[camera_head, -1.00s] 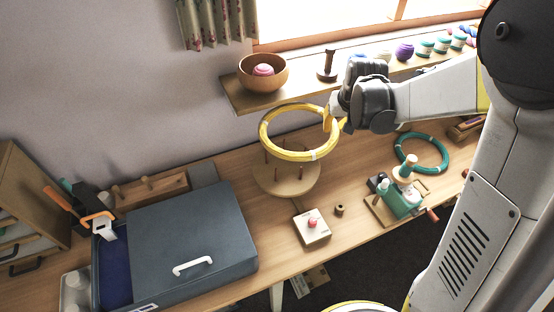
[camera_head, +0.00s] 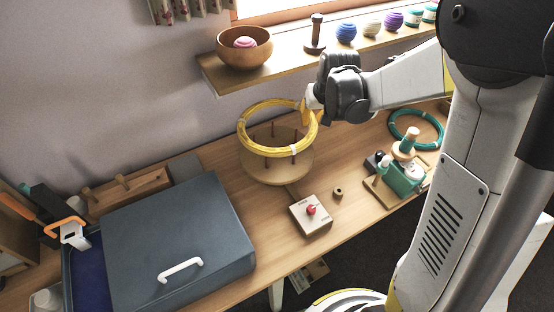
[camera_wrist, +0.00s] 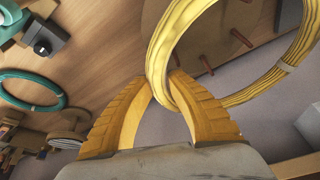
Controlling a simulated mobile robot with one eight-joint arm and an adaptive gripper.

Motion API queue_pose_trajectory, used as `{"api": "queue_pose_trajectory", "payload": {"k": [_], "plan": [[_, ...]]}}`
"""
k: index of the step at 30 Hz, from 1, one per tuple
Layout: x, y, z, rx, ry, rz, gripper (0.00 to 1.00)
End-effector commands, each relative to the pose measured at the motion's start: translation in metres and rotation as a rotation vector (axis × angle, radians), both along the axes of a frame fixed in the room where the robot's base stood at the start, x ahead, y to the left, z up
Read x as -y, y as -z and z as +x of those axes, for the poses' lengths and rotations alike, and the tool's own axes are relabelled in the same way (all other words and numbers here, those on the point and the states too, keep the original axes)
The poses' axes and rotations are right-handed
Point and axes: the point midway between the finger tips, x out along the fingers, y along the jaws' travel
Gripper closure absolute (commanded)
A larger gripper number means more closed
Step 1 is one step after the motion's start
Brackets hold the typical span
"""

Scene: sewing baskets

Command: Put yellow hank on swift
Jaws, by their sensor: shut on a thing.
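The yellow hank (camera_head: 256,149) is a ring with a pale tie. My gripper (camera_head: 309,113) is shut on its right side in the head view. The wrist view shows the yellow hank (camera_wrist: 240,97) between the two orange-yellow fingers of my gripper (camera_wrist: 160,88). The swift (camera_head: 277,173) is a round wooden base with several upright dark pegs. The hank hangs over the swift, with the pegs seen through its ring. In the wrist view the swift (camera_wrist: 165,25) lies beyond the hank. I cannot tell exactly how high the hank is above the pegs.
A teal hank (camera_head: 397,133) and a green winder (camera_head: 402,178) stand to the right. A box with a red knob (camera_head: 311,213) sits in front of the swift. A grey case (camera_head: 180,235) is at the left. A shelf (camera_head: 214,80) with a bowl runs behind.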

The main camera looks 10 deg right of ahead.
Motion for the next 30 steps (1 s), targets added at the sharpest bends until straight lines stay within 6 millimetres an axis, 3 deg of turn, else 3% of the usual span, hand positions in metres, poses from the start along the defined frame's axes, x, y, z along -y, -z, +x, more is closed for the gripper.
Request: {"api": "queue_pose_trajectory", "payload": {"k": [10, 17, 22, 29, 30], "plan": [[0.000, 0.060, 0.000, 0.000, 0.000, 0.000, 1.00], [0.000, 0.080, 0.000, 0.000, 0.000, 0.000, 1.00], [0.000, 0.106, 0.001, 0.000, 0.000, 0.000, 1.00], [0.000, 0.109, 0.000, 0.000, 0.000, 0.000, 1.00], [0.000, 0.109, 0.000, 0.000, 0.000, 0.000, 0.71]]}}
